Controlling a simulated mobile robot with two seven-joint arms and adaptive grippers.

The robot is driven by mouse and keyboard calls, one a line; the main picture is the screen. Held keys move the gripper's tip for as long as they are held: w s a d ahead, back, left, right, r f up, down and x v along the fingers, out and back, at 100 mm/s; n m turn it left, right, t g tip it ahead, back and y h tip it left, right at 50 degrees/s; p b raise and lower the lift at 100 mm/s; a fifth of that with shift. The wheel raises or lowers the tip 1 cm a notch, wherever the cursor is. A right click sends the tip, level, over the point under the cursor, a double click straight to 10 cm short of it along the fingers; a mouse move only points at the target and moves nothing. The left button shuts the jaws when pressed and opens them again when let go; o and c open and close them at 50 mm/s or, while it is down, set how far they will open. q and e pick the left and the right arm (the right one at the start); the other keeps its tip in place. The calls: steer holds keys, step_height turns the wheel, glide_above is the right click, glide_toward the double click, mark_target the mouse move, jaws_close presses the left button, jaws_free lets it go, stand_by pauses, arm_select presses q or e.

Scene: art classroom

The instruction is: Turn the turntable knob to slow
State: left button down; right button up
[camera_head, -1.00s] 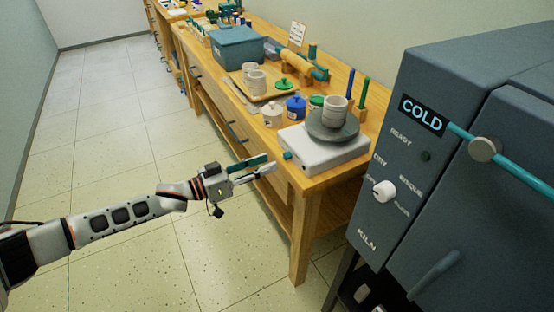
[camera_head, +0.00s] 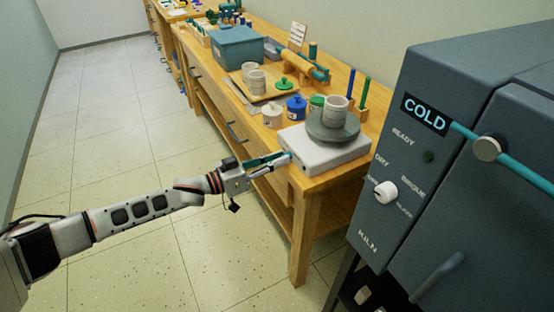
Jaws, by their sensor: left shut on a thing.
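The turntable (camera_head: 318,157) is a white box with a dark grey disc (camera_head: 348,135) on top, at the near end of the wooden bench. A pale ribbed pot (camera_head: 335,111) stands on the disc. My left gripper (camera_head: 284,157) reaches in from the left, with its fingertips at the front left of the turntable base. My right gripper is not in view.
A grey kiln (camera_head: 432,130) with a COLD sign and a white dial stands close on the right. Several jars, a blue one (camera_head: 296,107) among them, stand behind the turntable. A blue-grey bin (camera_head: 237,47) is farther back. The floor on the left is clear.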

arm_select(q)
steer(key=m+p, duration=0.1)
steer(key=m, duration=0.4)
steer(key=shift+m, duration=0.3)
steer(key=c, duration=1.9)
jaws_free()
steer(key=v, duration=1.2)
